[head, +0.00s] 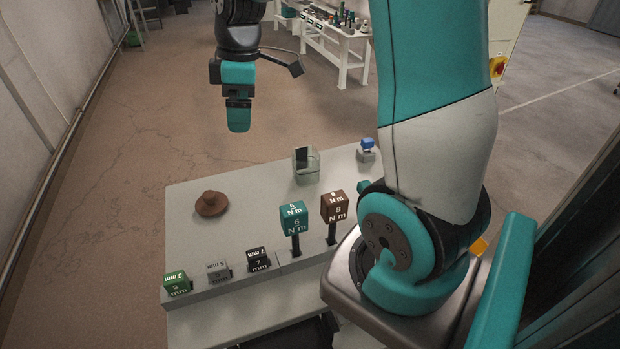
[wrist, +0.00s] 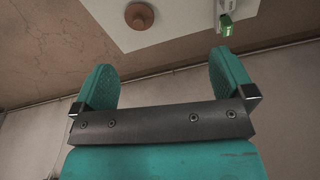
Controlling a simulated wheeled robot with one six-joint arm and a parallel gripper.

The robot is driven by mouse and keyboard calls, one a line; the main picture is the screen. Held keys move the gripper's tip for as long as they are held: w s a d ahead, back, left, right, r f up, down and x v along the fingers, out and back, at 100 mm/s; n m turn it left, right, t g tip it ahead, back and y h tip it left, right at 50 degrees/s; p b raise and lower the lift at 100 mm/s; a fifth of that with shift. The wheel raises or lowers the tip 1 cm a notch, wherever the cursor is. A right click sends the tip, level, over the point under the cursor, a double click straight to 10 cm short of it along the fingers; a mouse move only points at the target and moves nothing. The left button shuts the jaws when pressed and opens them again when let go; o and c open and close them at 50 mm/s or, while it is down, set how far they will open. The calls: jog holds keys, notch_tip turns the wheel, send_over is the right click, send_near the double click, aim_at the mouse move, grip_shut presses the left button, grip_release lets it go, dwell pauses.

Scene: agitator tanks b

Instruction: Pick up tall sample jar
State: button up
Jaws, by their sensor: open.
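No object is clearly recognisable as the tall sample jar. A small blue-capped item (head: 367,148), possibly a jar, stands at the table's far right corner in the head view, partly beside my arm. My gripper (head: 238,118) hangs in the air beyond the table's far edge, pointing down, apart from every object. In the wrist view my gripper (wrist: 162,66) has its two teal fingers spread, with nothing between them.
The pale table (head: 245,190) carries a brown hat-shaped object (head: 211,203), a clear open container (head: 306,168) and several labelled blocks, including a green one (head: 177,283). A white bench (head: 335,30) with small items stands behind. Floor at left is clear.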

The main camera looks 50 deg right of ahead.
jog(key=n+g+h+b, duration=0.1)
jog(key=n+b, duration=0.1)
send_over(306, 167)
jog(key=w+d, duration=0.2)
notch_tip(306, 167, down, 9)
jog(key=shift+w+d+f+p, duration=0.15)
jog(key=shift+f+p, duration=0.4)
jog(key=shift+f, duration=2.35)
jog(key=shift+d+f+p, duration=0.2)
jog(key=shift+f+p, duration=0.35)
jog(key=shift+f, duration=2.4)
jog(key=shift+w+d+f+p, duration=0.15)
jog(key=shift+f+p, duration=0.4)
jog(key=shift+f, duration=2.35)
jog(key=shift+s, duration=0.1)
jog(key=c, duration=0.9)
